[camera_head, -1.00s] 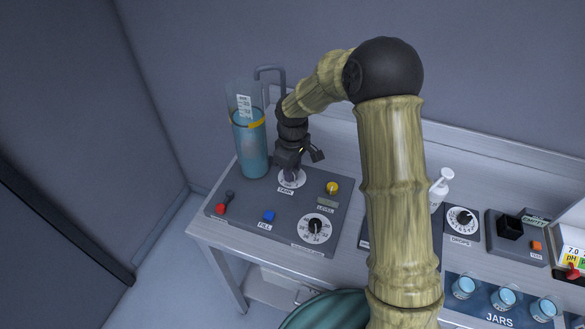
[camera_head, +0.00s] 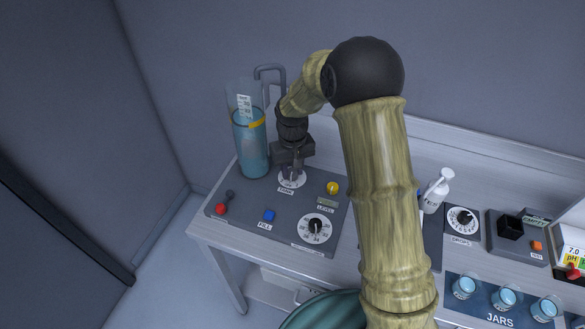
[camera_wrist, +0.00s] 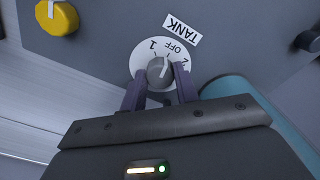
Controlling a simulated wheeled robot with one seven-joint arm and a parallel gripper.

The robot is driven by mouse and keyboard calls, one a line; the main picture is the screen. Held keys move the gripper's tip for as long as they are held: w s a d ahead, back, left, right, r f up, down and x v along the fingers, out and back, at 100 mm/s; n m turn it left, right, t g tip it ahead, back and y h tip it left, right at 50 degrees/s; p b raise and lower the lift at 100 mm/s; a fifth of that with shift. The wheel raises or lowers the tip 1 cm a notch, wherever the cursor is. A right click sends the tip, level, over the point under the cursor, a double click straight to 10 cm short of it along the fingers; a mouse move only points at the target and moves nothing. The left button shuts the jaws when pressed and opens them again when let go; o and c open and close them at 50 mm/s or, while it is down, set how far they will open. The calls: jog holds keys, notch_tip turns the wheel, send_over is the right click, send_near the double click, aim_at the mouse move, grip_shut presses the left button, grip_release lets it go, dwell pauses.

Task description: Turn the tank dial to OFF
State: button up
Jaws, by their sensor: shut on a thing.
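A tall tank of blue liquid (camera_head: 252,150) stands close to my gripper's left. The panel also carries a yellow knob (camera_head: 333,187), a blue FILL button (camera_head: 268,215), a red-knobbed lever (camera_head: 221,209) and a numbered dial (camera_head: 316,227). A white pump bottle (camera_head: 437,190) stands to the right.

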aim_at(293, 172)
jog(key=shift+m, duration=0.7)
jog(key=shift+w, duration=0.1)
jog(key=o, duration=1)
jog(key=shift+c, duration=0.2)
notch_tip(293, 172, up, 18)
jog(key=b, duration=0.1)
jog(key=shift+f, duration=0.25)
jog(key=s+d+f+m+t, duration=0.1)
jog(key=s+d+f, duration=0.3)
jog(key=s+d, duration=0.3)
jog(key=s+d+f+m+t, duration=0.1)
jog(key=s+d+f, duration=0.3)
jog(key=s+d, duration=0.4)
jog(key=s+m+p, duration=0.1)
jog(key=s, duration=0.3)
jog(key=shift+s+d+f+t, duration=0.15)
jog(key=shift+d+f+t, duration=0.05)
jog(key=shift+d+t, duration=0.1)
